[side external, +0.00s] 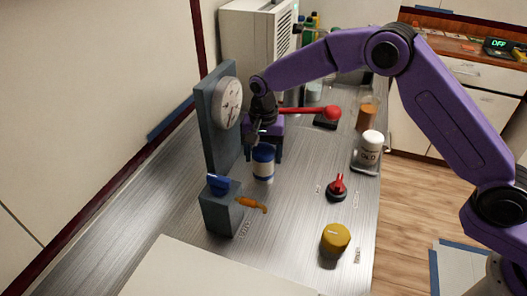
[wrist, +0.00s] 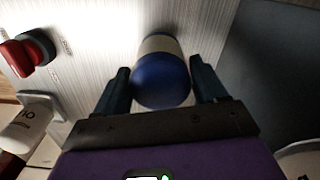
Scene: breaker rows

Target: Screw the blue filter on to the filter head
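The blue filter (side external: 263,162) is a short blue canister with a white band, upright on the metal bench in front of the grey panel. In the wrist view, its round blue end (wrist: 161,81) faces me and its white part shows beyond. My gripper (wrist: 159,68) points down over it with a finger on each side. In the side view my gripper (side external: 263,155) is just behind and above the filter. I cannot clearly pick out the filter head.
A grey upright panel (side external: 218,147) with a round gauge (side external: 228,102) stands left of my gripper. A grey block (side external: 221,209) with an orange lever (side external: 251,204) is nearer.

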